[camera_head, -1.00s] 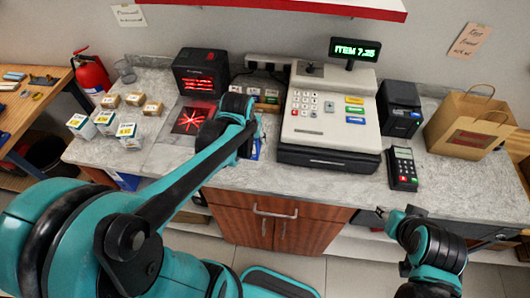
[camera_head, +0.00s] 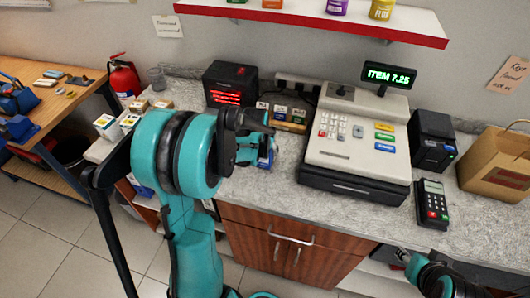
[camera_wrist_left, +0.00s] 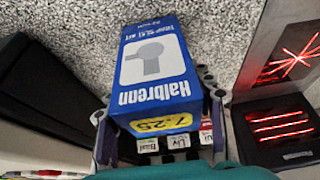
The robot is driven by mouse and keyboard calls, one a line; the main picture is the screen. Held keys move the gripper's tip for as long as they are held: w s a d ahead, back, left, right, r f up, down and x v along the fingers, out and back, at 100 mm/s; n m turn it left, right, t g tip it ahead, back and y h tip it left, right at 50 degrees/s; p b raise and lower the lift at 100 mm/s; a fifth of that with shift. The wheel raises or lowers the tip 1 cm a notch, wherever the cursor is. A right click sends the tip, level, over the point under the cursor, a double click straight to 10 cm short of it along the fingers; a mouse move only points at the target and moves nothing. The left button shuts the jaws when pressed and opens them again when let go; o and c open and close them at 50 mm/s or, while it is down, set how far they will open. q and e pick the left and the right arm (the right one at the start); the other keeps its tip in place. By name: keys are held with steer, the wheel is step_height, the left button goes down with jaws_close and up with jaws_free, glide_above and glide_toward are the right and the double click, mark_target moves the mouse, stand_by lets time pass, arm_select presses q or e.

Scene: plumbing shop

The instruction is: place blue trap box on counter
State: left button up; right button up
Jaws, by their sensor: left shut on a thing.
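The blue trap box (camera_wrist_left: 155,75) is blue and white, with a "Halbrenn" label and a yellow 7.25 price tag. My left gripper (camera_head: 262,150) is shut on it, between the scanner and the register. In the head view only a small blue part of the box (camera_head: 265,160) shows below the fingers; my arm hides the rest. In the left wrist view the speckled counter (camera_wrist_left: 75,30) lies beyond the box; I cannot tell whether they touch. My right gripper (camera_head: 404,256) is low at the counter's front edge, and its finger opening is unclear.
The cash register (camera_head: 350,140) stands right of the box, with a card terminal (camera_head: 432,202) beside it. A red-lit scanner (camera_head: 230,85) and a row of small boxes (camera_head: 283,115) stand behind. A paper bag (camera_head: 500,165) is at the far right. Bare counter (camera_head: 250,190) shows in front.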

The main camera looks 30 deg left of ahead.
arm_select(q)
steer(key=shift+f, duration=0.35)
steer(key=shift+f, duration=0.15)
steer(key=o, duration=1.3)
